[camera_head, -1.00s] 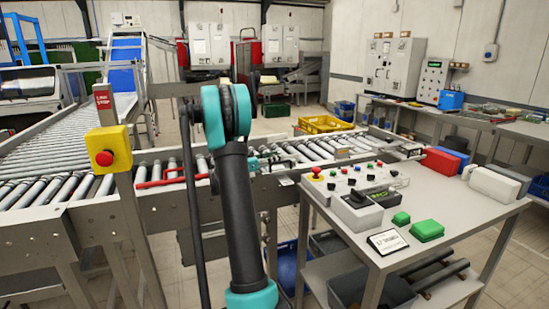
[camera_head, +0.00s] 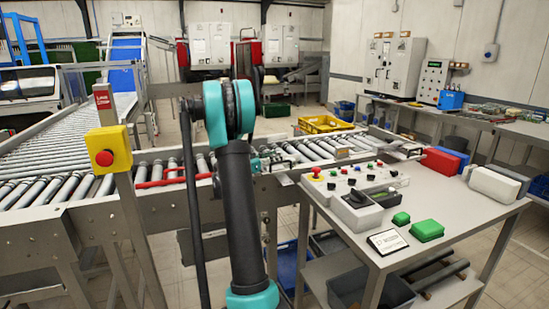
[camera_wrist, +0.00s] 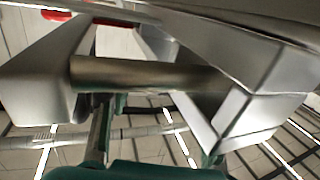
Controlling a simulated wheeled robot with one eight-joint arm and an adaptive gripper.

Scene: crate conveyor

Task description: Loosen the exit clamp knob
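I cannot make out the exit clamp knob in either view. In the head view my own dark and teal arm stands in front of the roller conveyor (camera_head: 60,188) and hides part of it. A small teal and dark part shows just right of the arm at the conveyor's edge; I cannot tell what it is. In the wrist view, teal parts of my gripper (camera_wrist: 150,160) show at the bottom, close below a metal bar (camera_wrist: 150,74) between two grey metal pieces. The fingertips are not clear, and I see nothing held.
A red tube frame (camera_head: 172,181) lies at the rollers left of my arm. A yellow stop box (camera_head: 108,140) stands on a post. At right, a table (camera_head: 470,220) bears a control box, green blocks and a sign. A yellow crate (camera_head: 325,124) is behind the conveyor.

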